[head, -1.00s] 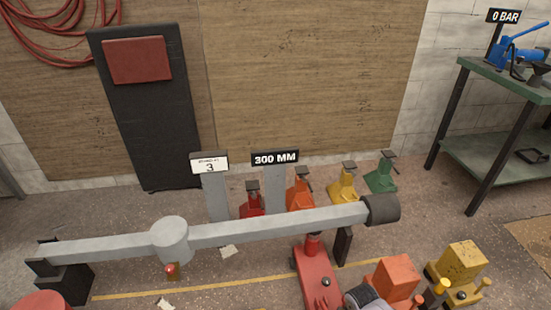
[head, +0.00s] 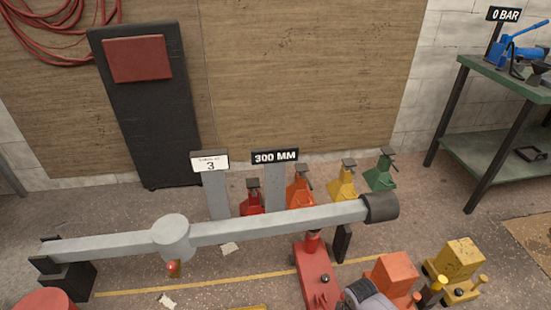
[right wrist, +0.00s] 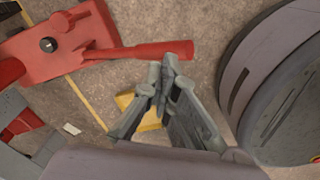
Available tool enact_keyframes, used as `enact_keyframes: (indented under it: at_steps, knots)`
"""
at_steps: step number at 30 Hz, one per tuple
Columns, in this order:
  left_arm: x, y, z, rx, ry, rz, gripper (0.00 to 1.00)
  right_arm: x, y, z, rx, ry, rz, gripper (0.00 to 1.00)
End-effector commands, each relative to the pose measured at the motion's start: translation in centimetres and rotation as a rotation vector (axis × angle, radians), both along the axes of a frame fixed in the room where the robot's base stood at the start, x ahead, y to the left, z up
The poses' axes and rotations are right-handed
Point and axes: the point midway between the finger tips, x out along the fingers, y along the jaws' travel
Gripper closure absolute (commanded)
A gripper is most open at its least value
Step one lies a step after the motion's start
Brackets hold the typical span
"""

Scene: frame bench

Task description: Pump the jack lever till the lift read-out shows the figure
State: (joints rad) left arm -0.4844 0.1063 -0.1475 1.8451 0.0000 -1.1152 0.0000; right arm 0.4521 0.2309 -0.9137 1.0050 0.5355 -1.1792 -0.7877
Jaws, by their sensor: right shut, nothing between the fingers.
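The red jack (head: 316,272) stands on the floor under the right part of a grey beam (head: 270,228). Its red lever (right wrist: 130,52) shows in the right wrist view, sticking out to the right from the red body (right wrist: 50,45). My right gripper (right wrist: 168,72) is shut and empty, its fingertips close by the lever's outer end; I cannot tell whether they touch it. The lift read-out (head: 275,156) shows 300 MM. A white card (head: 210,163) beside it shows 3. My left gripper is not in view.
An orange jack (head: 393,272) and a yellow jack (head: 458,262) stand right of the red one. Red, orange, yellow and green stands (head: 380,172) line up behind the beam. A green bench (head: 500,80) at the right holds a blue pump (head: 512,50) with a 0 BAR sign.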

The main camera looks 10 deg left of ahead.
Motion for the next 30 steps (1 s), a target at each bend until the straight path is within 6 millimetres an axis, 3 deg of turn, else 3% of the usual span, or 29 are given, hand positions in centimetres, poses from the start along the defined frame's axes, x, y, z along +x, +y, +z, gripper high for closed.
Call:
enact_keyframes:
  at_steps: [26,30]
  knots:
    - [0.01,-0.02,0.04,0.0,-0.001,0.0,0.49,0.01,0.0,0.01,0.0,0.0,0.0,1.0]
    - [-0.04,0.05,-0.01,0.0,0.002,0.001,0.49,-0.92,0.83,-0.23,0.021,0.001,-0.022,1.0]
